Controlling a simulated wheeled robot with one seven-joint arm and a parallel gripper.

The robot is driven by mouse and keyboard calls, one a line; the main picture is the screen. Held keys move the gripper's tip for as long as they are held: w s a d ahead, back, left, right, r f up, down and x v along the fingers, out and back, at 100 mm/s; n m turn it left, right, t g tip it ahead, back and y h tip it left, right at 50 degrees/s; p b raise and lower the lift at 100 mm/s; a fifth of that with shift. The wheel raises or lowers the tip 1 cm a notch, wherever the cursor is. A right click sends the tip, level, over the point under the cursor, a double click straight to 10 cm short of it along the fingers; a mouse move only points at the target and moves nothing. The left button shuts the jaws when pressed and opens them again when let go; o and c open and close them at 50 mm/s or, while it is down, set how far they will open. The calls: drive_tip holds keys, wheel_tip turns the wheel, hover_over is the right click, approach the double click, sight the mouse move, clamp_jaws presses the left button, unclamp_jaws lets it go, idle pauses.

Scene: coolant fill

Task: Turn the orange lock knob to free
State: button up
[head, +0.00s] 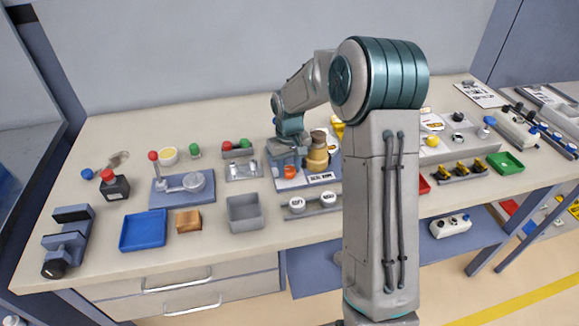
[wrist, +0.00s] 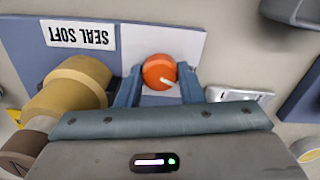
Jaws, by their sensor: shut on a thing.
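The orange lock knob (wrist: 159,72) is round with a white pointer line, which points to the lower right in the wrist view. In the head view the knob (head: 290,172) shows just below my gripper. My gripper (wrist: 158,92) has its two blue-grey fingers on either side of the knob, shut on it. The knob sits on a blue-and-white panel (wrist: 180,42) with a "SEAL SOFT" label (wrist: 80,36).
A tan stepped cylinder (wrist: 72,88) stands close beside my gripper; it also shows in the head view (head: 317,155). A grey tray (head: 244,212) and a rack with two white round pieces (head: 313,204) stand nearer the table's front. Bare tabletop (head: 110,215) shows at left.

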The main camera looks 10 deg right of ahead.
sight(289, 169)
drive_tip(key=shift+w+r+n, duration=0.1)
drive_tip(key=shift+n, duration=2.1)
drive_tip(key=o, duration=1)
wheel_tip(289, 169, up, 14)
